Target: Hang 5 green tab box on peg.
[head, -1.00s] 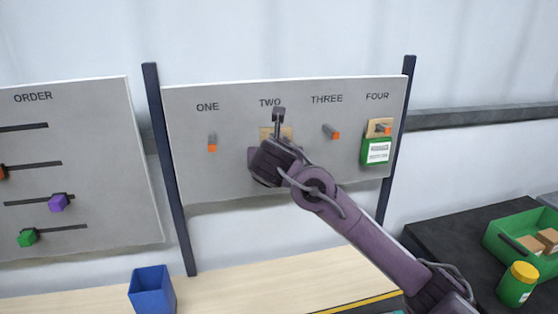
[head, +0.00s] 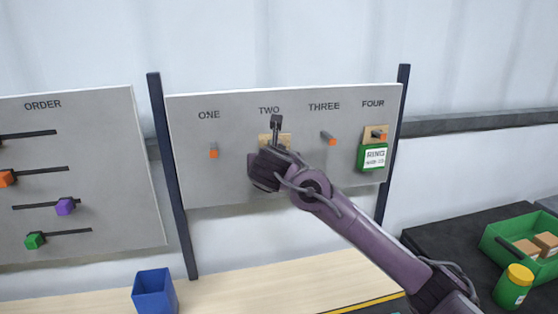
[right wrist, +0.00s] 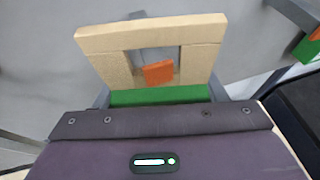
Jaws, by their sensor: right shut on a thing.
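My right gripper (head: 268,165) is at the board below the label TWO, shut on a green tab box (right wrist: 160,96). Its tan tab (head: 285,139) shows behind the gripper in the head view. In the right wrist view the tab (right wrist: 98,45) has a rectangular opening, and the orange tip of peg two (right wrist: 158,72) shows in it. Most of the held box is hidden by the gripper. Another green tab box (head: 372,157) hangs on peg four (head: 379,135). Peg one (head: 214,152) and peg three (head: 330,139) are bare. My left gripper is out of view.
An order board (head: 85,150) with coloured sliders stands at left. A blue bin (head: 154,290) is on the wooden table (head: 240,290). At right, a green crate (head: 500,240) holds boxes, beside a green jar with a yellow lid (head: 513,286).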

